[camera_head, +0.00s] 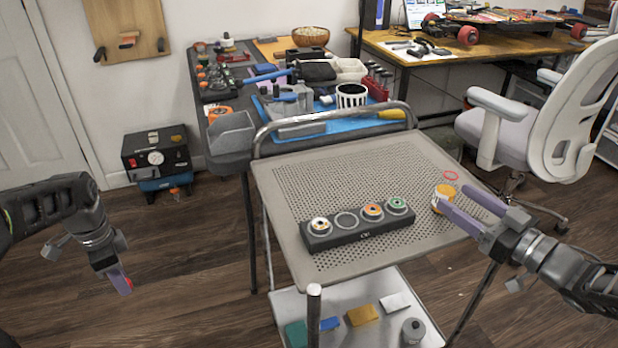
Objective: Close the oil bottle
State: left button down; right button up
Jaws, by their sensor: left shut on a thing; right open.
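A small yellow-orange container with a whitish top (443,190), likely the oil bottle, stands near the right edge of the perforated cart top. My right gripper (451,196) is open, with its purple fingertips at this container. I cannot tell whether they touch it. My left gripper (120,280) is at the far left, over the floor and well away from the cart. It is shut on a small red thing (126,284), mostly hidden by the fingers; I cannot tell whether it is a cap. A thin red ring (450,175) lies just behind the container.
A dark holder (362,233) with several round seats, some filled, sits mid-cart. The cart's perforated top (300,180) is clear behind it. A raised handle rail (335,118) borders the back. A white chair (545,120) stands at right, and a cluttered bench (222,148) behind.

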pick_arm(q)
jog(key=shift+f, duration=0.25)
pick_arm(e)
jog(key=shift+x, duration=0.95)
pick_arm(q)
jog(key=shift+f+b, duration=0.95)
jog(key=shift+b, duration=0.05)
pick_arm(e)
jog(key=x, duration=0.4)
jog(key=shift+w+a+f, duration=0.1)
jog(key=shift+w+a, duration=0.15)
jog(key=shift+w, duration=0.05)
jog(key=shift+w+a, duration=0.1)
jog(key=shift+w, duration=0.1)
grip_shut()
